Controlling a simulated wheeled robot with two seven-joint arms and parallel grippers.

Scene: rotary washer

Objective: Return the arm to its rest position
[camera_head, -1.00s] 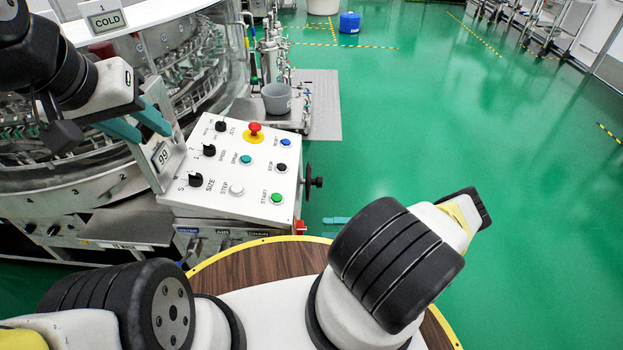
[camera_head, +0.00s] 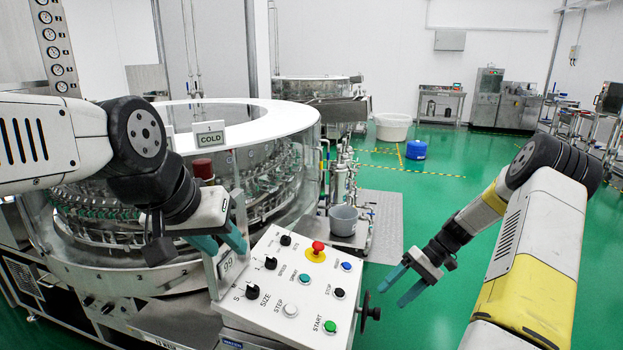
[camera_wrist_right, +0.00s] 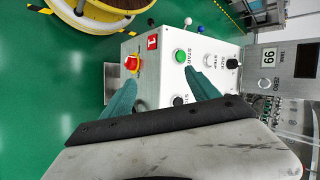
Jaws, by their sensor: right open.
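My left gripper (camera_head: 231,250) is open in the head view, with two teal fingers apart. It is in front of the round washer (camera_head: 210,130), by the display at the left edge of the control panel (camera_head: 290,325). Its fingers overlap that edge in the picture; I cannot tell if they touch. My right gripper (camera_head: 390,298) is open and empty to the right of the panel, fingers pointing down-left. In the right wrist view its fingers (camera_wrist_right: 160,76) are spread in front of the panel (camera_wrist_right: 150,62), with the green START button (camera_wrist_right: 180,56) between them.
The panel carries a red emergency button (camera_head: 318,248), a green START button (camera_head: 330,327) and black knobs. A side handwheel (camera_head: 370,310) sticks out close to my right gripper. A grey bucket (camera_head: 343,220) stands behind the panel. The green floor (camera_head: 450,200) at right is largely clear.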

